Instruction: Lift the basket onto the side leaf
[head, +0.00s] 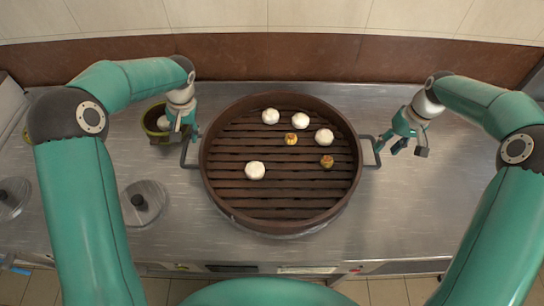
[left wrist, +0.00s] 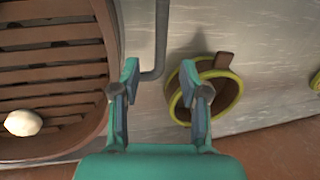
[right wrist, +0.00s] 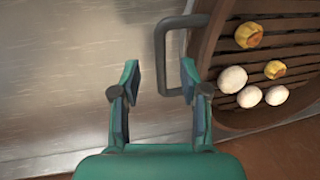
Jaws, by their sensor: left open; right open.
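The basket (head: 230,199) is a round brown steamer with a slatted floor and a grey bar handle on each side. It stands on the steel counter with several white buns (head: 255,170) and two yellow dumplings (head: 327,161) in it. My left gripper (head: 193,136) is open by the left handle (head: 188,154); in the left wrist view the handle (left wrist: 161,45) runs just beside the fingers. My right gripper (head: 408,149) is open, a little right of the right handle (head: 375,151). In the right wrist view that handle (right wrist: 160,60) lies ahead of the fingers. Neither gripper holds anything. I cannot make out the side leaf.
A brown pot with a yellow-green rim (head: 157,122) stands close to my left gripper, partly behind it; it also shows in the left wrist view (left wrist: 232,95). A round lid (head: 143,203) lies at left, another lid (head: 12,197) further left. The counter right of the basket (head: 420,195) is clear.

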